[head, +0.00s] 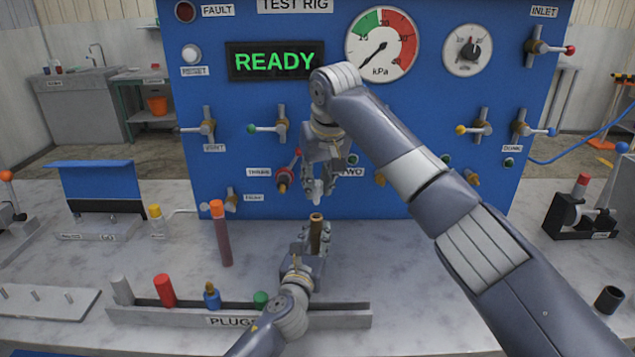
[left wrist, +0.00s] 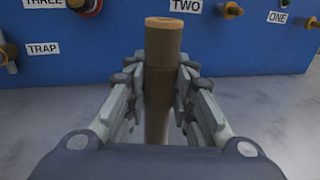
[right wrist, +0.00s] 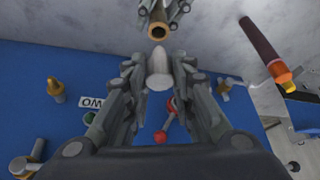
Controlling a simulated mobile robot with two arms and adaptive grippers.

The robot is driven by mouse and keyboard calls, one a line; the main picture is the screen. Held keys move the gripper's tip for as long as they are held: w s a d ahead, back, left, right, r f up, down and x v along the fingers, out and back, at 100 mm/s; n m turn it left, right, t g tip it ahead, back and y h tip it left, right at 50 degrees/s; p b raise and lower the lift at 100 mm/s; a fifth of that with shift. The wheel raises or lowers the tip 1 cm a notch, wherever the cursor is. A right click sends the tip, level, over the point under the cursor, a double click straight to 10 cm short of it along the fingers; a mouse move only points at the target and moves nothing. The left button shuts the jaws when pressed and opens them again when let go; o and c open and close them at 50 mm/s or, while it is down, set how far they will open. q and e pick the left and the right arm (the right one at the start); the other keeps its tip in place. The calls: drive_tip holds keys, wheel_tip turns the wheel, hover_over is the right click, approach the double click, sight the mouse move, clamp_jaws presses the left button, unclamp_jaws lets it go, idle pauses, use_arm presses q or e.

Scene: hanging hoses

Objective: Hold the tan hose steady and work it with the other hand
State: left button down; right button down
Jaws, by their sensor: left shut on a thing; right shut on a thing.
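The tan hose (head: 316,224) stands upright with its open end up. My left gripper (head: 313,243) is shut around it just below the end; the left wrist view shows the hose (left wrist: 163,65) between both fingers. My right gripper (head: 322,168) is above, pointing down and shut on a small whitish plug (head: 317,188). In the right wrist view the plug's rounded tip (right wrist: 159,66) points toward the hose's open mouth (right wrist: 158,28), with a small gap between them. The lower part of the hose is hidden by my left gripper.
A dark red hose with an orange end (head: 221,235) stands left of my left gripper. A grey plug rack (head: 340,314) with several coloured plugs lies in front. The blue test rig panel (head: 225,90), with valves and a READY display (head: 275,61), stands behind.

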drive_tip(key=shift+r, duration=0.15)
drive_tip(key=shift+r, duration=1.35)
use_arm(q)
drive_tip(key=c, duration=1.3)
unclamp_jaws()
